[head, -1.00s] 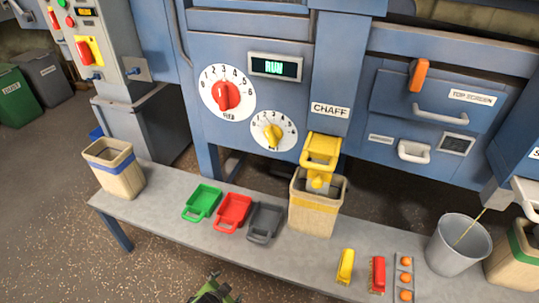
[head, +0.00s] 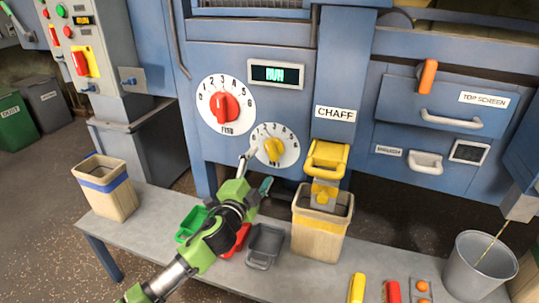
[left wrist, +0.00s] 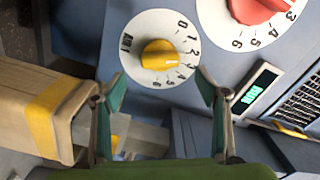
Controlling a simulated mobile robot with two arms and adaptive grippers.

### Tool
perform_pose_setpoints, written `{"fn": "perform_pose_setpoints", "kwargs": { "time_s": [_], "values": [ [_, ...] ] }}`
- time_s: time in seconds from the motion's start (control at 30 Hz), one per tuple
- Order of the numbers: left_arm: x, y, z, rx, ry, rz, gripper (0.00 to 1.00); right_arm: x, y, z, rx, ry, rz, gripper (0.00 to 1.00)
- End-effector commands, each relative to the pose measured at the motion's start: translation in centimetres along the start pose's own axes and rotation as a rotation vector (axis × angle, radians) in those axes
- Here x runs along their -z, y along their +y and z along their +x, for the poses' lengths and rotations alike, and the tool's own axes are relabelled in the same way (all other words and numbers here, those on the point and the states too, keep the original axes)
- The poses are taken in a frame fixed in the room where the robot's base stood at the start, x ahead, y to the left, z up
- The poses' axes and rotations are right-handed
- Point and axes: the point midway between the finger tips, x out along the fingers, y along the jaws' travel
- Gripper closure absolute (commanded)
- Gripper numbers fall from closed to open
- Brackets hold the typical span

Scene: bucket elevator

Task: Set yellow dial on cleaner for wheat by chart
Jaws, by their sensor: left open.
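The yellow dial (head: 274,149) sits on a white numbered face on the blue cleaner (head: 345,70), below and right of the larger red dial (head: 225,107). In the left wrist view, the yellow dial (left wrist: 159,54) lies ahead of and between the fingers, and the red dial (left wrist: 258,10) is cut off at the top. My left gripper (head: 258,172) is open and empty at the lower left of the yellow dial's face. In the left wrist view, its green-padded fingers (left wrist: 162,90) are spread apart, short of the knob. The knob's exact setting is unclear. My right gripper is out of view.
The cleaner's green-lit display (head: 277,74) reads RUN. A chaff bin (head: 318,235) stands under the yellow spout, right of the dial. Green, red and grey scoops lie on the bench (head: 130,222), partly behind my arm. A grey bucket (head: 474,262) stands at right.

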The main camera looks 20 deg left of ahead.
Motion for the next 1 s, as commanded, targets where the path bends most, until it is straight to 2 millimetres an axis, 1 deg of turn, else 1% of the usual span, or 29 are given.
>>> {"fn": "perform_pose_setpoints", "kwargs": {
  "time_s": [0.03,0.2,0.3,0.43,0.63,0.93,0.97,1.0],
  "values": [
    [0.0,-0.1,1.1,0.003,0.000,0.001,0.33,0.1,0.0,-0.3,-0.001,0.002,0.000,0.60],
    [-0.1,0.0,4.4,0.002,-0.001,0.000,0.33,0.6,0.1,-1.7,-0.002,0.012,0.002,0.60],
    [0.0,0.1,6.0,0.001,0.000,-0.001,0.33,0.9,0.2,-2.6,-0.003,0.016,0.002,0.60],
    [-0.1,0.1,7.5,0.000,-0.001,-0.002,0.33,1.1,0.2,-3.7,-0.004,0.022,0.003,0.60],
    [0.0,0.1,8.8,0.000,0.000,-0.002,0.33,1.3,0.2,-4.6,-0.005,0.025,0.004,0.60],
    [0.0,0.1,8.9,-0.001,0.000,-0.002,0.33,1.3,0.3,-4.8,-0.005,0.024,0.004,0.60],
    [0.0,0.1,8.9,-0.001,0.000,-0.002,0.39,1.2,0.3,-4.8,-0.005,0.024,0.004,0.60],
    [0.0,0.1,8.9,-0.001,0.000,-0.002,0.49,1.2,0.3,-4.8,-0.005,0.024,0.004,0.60]
  ]
}}
